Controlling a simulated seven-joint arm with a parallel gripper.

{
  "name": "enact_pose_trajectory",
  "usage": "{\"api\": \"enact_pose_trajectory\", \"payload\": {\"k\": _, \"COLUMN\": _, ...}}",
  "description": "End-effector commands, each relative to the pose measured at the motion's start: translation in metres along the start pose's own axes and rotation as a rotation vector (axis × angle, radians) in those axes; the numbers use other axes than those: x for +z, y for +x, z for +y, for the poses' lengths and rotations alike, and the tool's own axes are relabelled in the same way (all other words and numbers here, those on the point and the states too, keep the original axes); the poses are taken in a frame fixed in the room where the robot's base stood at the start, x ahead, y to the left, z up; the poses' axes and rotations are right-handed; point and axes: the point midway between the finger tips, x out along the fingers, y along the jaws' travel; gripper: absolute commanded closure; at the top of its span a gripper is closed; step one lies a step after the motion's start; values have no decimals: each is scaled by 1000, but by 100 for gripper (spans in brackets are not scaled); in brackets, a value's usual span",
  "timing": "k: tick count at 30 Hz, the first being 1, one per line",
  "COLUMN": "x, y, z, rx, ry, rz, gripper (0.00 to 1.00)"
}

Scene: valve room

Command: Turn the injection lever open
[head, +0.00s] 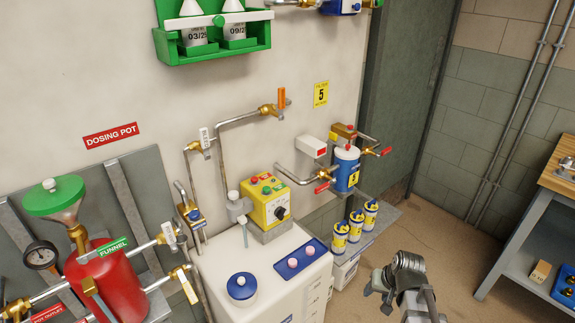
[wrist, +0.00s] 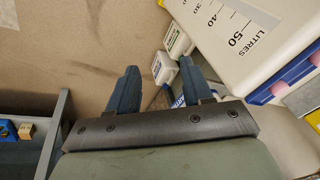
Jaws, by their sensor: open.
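Several lever valves show in the head view; no readable label says which is the injection lever. An orange lever (head: 282,97) stands upright on a brass valve on the wall, at the end of a bent pipe. A white-tagged lever (head: 205,138) stands on a second brass valve to its left. Red levers (head: 322,187) and (head: 385,151) sit beside the blue filter housing (head: 346,171). My gripper (head: 384,282) is low at the right, apart from all the levers. In the wrist view my gripper (wrist: 158,82) has two spread fingers with nothing held between them.
A white dosing tank (head: 265,270) with a yellow pump box (head: 268,202) stands left of my gripper. A red dosing pot (head: 108,280) is at far left. A workbench (head: 545,215) is at right; floor between is clear.

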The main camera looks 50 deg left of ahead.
Motion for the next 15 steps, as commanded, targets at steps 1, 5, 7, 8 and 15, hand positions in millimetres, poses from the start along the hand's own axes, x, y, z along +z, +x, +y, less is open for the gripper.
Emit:
{"api": "enact_pose_trajectory", "payload": {"k": 1, "x": -18, "y": -12, "z": -18, "rx": -24, "ry": -17, "rz": 30, "gripper": 50}}
{"api": "enact_pose_trajectory", "payload": {"k": 5, "x": -54, "y": -44, "z": -64, "rx": -95, "ry": -59, "rz": 102, "gripper": 50}}
{"api": "enact_pose_trajectory", "payload": {"k": 7, "x": -71, "y": -64, "z": -90, "rx": -137, "ry": -83, "rz": 141, "gripper": 50}}
{"api": "enact_pose_trajectory", "payload": {"k": 8, "x": -79, "y": -73, "z": -101, "rx": -155, "ry": -95, "rz": 159, "gripper": 50}}
{"api": "enact_pose_trajectory", "payload": {"k": 15, "x": -134, "y": -154, "z": -191, "rx": -324, "ry": -197, "rz": 308, "gripper": 50}}
